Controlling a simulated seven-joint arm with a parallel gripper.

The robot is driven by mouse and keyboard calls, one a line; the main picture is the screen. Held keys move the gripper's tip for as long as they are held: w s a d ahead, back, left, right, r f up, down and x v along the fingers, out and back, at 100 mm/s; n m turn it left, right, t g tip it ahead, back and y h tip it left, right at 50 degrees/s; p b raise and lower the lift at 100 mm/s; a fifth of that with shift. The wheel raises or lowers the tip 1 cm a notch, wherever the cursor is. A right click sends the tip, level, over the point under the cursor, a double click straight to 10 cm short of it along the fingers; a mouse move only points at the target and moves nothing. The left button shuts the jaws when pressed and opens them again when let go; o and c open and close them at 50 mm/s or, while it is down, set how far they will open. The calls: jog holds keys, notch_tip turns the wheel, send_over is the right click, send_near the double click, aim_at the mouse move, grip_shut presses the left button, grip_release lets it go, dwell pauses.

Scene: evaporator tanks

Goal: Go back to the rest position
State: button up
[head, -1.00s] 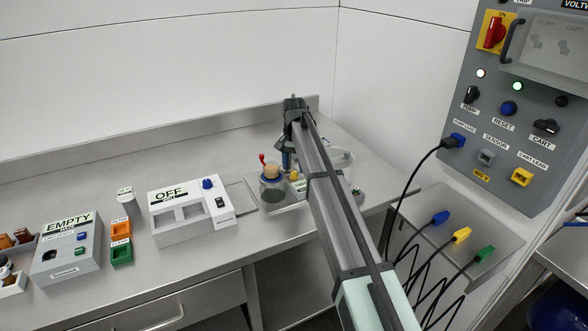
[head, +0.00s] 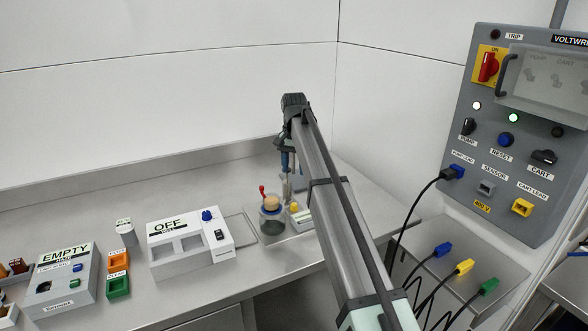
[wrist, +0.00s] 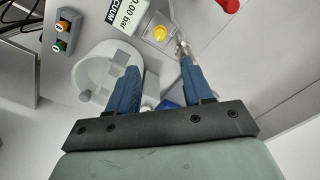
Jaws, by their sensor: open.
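My gripper (head: 287,160) hangs above the back right of the bench, fingers pointing down, behind a jar with a tan stopper (head: 271,203). In the wrist view my gripper (wrist: 160,68) has its two blue fingers apart, and I see nothing held between them. Below the fingers, the wrist view shows a white round vessel (wrist: 92,72), a yellow knob (wrist: 160,33) and a display reading 0.00 bar (wrist: 127,12). My arm hides part of the bench to the right in the head view.
A white box marked OFF (head: 190,245) and a grey box marked EMPTY (head: 65,278) stand to the left. A grey control panel (head: 520,130) is at right, with a black cable plugged in. Blue, yellow and green plugs (head: 465,266) lie on a shelf below it.

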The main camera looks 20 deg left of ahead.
jog(key=s+d+f+m+g, duration=0.1)
jog(key=s+d+f, duration=0.5)
jog(key=s+d, duration=0.3)
jog(key=s+d+f+m+g, duration=0.1)
jog(key=s+d+f+g, duration=0.1)
jog(key=s+d+f, duration=0.55)
jog(key=s+d+f+g, duration=0.1)
jog(key=s+d+f, duration=0.5)
jog(key=f, duration=0.5)
jog(key=s+d+f, duration=0.5)
jog(key=d+f, duration=0.2)
jog(key=f, duration=0.5)
jog(key=s+d+f+g, duration=0.1)
jog(key=s+d+f, duration=0.5)
jog(key=f, duration=0.5)
jog(key=s+d+f, duration=0.3)
jog(key=s+f, duration=0.2)
jog(key=s, duration=0.2)
jog(key=s+d+f+n+g, duration=0.1)
jog(key=s+d+f, duration=0.3)
jog(key=s, duration=0.4)
jog(key=s+d+f+n, duration=0.1)
jog(key=s+d+f, duration=0.2)
jog(key=s+f, duration=0.3)
jog(key=shift+s+d+g, duration=0.25)
jog(key=shift+s+g, duration=0.15)
jog(key=shift+s, duration=0.8)
